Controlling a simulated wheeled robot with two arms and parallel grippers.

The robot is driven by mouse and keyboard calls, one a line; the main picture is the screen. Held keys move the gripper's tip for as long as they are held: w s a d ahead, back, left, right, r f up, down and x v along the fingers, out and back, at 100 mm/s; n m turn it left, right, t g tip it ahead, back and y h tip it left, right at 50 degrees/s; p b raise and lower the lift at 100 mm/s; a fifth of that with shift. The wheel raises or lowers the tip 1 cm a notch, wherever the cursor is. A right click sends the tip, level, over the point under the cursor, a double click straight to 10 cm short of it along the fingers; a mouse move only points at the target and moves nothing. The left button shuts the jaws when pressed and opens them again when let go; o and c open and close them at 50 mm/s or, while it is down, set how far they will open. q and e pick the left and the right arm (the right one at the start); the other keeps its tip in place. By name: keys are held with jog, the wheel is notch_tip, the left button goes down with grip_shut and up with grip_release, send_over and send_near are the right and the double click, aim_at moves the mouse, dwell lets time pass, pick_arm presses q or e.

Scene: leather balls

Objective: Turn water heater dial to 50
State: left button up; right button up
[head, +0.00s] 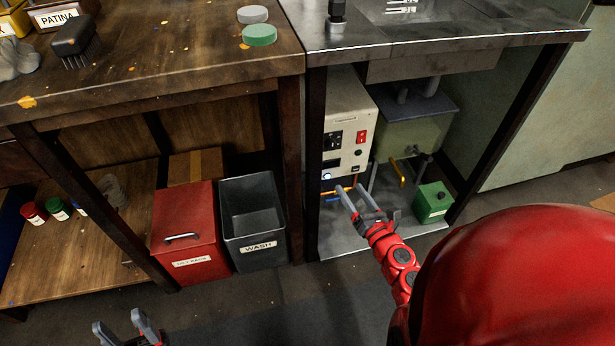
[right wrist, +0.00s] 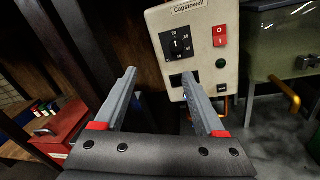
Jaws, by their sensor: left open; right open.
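The water heater (head: 346,125) is a cream box under the metal counter. Its black dial (right wrist: 179,45) shows in the right wrist view on the upper left of the front panel, with numbers around it; the exact setting is too small to read. A red switch (right wrist: 219,36) is to the right of the dial. My right gripper (head: 355,190) is open and empty, in front of and below the heater panel; in the right wrist view its fingers (right wrist: 160,90) point toward the panel, apart from the dial. My left gripper (head: 126,325) is open and empty at the bottom left, above the floor.
A red bin (head: 185,235) and a grey wash bin (head: 252,215) stand left of the heater under the wooden bench. A green box (head: 433,201) sits on the lower shelf to the right. A dark table leg (head: 313,160) stands close left of the heater. The counter (head: 430,30) overhangs it.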

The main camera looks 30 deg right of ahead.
jog(key=d+f+n+h, duration=0.1)
jog(key=d+f+h, duration=0.1)
jog(key=b, duration=0.2)
send_near(332, 147)
jog(key=w, duration=0.2)
jog(key=w+d, duration=0.1)
jog(key=w, duration=0.4)
jog(key=shift+w+d+r, duration=0.2)
jog(key=shift+w+d, duration=0.05)
jog(key=shift+w, duration=0.15)
grip_shut()
